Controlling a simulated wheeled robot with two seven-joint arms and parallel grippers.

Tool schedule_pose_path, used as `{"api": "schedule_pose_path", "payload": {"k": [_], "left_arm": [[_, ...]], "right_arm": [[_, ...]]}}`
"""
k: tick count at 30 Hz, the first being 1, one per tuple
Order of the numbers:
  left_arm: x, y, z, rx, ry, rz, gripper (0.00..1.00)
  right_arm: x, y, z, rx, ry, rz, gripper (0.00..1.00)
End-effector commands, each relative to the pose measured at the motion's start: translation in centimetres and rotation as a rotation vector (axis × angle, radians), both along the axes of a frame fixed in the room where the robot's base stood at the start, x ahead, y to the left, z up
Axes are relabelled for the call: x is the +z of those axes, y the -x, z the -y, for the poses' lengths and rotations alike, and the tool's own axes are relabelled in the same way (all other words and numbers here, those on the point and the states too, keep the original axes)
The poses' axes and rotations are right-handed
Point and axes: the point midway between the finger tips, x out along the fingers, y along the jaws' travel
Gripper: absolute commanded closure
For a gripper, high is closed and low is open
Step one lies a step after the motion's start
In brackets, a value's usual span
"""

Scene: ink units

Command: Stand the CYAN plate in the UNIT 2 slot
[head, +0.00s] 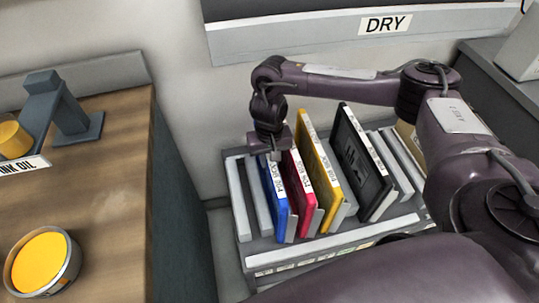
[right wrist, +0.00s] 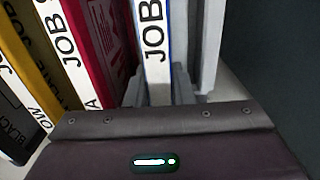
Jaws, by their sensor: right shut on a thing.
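A blue plate (head: 273,195), the nearest in colour to cyan, stands upright in a rack, left of the red plate. Its white spine label with "JOB" shows in the right wrist view (right wrist: 154,40). My right gripper (head: 270,153) is over the plate's upper back end, shut on it. The gripper body fills the bottom of the right wrist view, with the fingers (right wrist: 165,92) at the spine. The plate still sits among the rack's dividers. My left gripper is not in view. No slot marked UNIT 2 can be made out.
The rack (head: 310,252) under the DRY sign (head: 387,25) also holds red (head: 302,193), yellow (head: 318,165) and black (head: 362,165) plates, close to the right. A wooden counter (head: 115,190) at left carries an open yellow ink tin (head: 42,262) and a grey stand (head: 72,115).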

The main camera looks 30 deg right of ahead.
Motion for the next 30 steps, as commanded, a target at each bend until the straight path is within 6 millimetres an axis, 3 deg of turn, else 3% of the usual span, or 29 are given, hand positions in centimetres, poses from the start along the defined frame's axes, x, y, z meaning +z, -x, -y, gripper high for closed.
{"api": "schedule_pose_path", "payload": {"k": [30], "left_arm": [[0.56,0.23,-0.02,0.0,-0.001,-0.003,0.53]], "right_arm": [[-0.85,0.0,-0.04,0.0,0.0,0.001,1.0]]}}
